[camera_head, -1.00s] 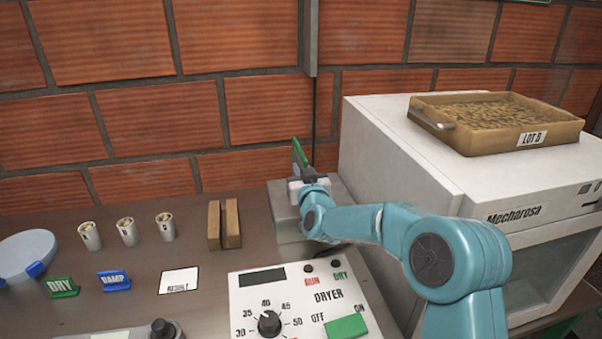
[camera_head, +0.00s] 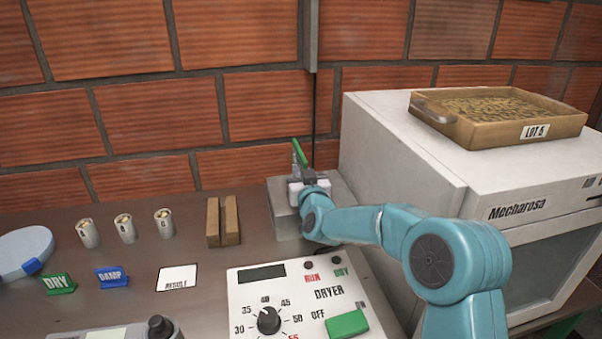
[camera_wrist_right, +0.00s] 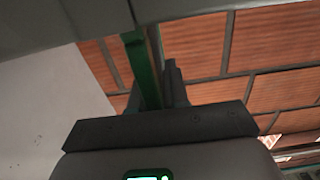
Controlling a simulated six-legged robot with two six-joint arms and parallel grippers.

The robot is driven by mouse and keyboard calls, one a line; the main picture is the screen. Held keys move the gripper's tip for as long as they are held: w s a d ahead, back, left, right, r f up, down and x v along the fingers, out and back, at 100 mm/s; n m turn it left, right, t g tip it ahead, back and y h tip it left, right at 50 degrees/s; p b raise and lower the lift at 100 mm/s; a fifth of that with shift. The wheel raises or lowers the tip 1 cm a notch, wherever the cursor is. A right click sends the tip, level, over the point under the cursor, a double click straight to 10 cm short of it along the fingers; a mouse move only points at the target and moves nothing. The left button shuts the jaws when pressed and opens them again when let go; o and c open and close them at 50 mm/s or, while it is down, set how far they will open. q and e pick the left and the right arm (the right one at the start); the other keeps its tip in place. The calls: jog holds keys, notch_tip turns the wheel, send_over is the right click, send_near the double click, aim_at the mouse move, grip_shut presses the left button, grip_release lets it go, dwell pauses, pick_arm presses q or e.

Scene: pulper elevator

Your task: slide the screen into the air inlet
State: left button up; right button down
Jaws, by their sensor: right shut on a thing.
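My right gripper (camera_head: 305,180) is above a grey metal box (camera_head: 287,222) behind the dryer panel. It is shut on a thin screen with a green edge (camera_head: 300,153), which stands up tilted behind the jaws. In the right wrist view the green edge (camera_wrist_right: 143,72) runs up between the dark jaws. The lower part of the screen and the air inlet's slot are hidden by my gripper, so I cannot tell whether the screen is in the slot. My left gripper is not in view.
The dryer panel (camera_head: 295,295) with knob and green switch lies in front. The white Mecharosa machine (camera_head: 400,150) stands close on the right, with a tray of beans (camera_head: 490,137) on top. A wooden holder (camera_head: 223,222) and several cups (camera_head: 125,228) stand left.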

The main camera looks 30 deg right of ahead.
jog(key=shift+f+b, duration=2.2)
jog(key=shift+f, duration=0.15)
jog(key=shift+r, duration=0.15)
jog(key=shift+r+p, duration=1.85)
jog(key=shift+r, duration=0.75)
jog(key=shift+b, duration=0.5)
jog(key=shift+f, duration=0.2)
jog(key=shift+f+b, duration=0.3)
jog(key=shift+b, duration=0.2)
jog(key=shift+f+b, duration=2)
jog(key=shift+f, duration=0.2)
jog(key=c, duration=1.1)
grip_release()
jog(key=shift+f, duration=0.1)
